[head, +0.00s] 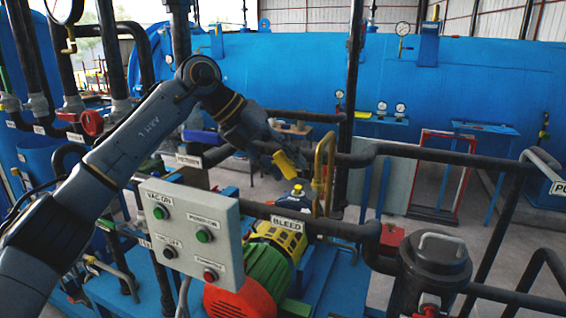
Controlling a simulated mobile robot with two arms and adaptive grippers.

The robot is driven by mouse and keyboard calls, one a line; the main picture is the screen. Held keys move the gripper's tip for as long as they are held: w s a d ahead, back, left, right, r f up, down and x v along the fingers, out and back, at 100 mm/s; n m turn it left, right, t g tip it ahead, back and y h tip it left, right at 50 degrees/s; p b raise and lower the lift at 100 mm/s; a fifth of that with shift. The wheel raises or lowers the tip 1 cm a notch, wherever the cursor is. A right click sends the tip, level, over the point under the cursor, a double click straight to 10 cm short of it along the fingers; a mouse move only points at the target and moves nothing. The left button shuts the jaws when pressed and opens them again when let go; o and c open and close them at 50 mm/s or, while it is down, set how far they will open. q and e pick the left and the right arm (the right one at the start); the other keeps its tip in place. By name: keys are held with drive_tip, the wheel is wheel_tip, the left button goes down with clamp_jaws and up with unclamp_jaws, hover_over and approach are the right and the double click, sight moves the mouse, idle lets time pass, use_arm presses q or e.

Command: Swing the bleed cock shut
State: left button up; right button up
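My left arm comes in from the left and bends down to my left gripper (286,157), above the black pipework near the middle. A yellow block-like piece (291,161) shows at the gripper's tip; I cannot tell whether it is part of the gripper or a lever in front of it. The finger opening is not clear. A yellow bent tube (327,168) stands upright just right of the tip, apart from it in the picture. A BLEED label (288,223) hangs on the black pipe below. The cock itself is not clearly distinguishable. My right gripper is not in view.
A grey control box (191,231) with buttons stands in front of the pipes. A green and red motor (249,283) is below. A black lidded canister (433,266) and pipes crowd the right. A large blue vessel (470,80) fills the back.

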use_arm(q)
drive_tip(key=v, duration=1.2)
drive_tip(key=shift+w, duration=0.1)
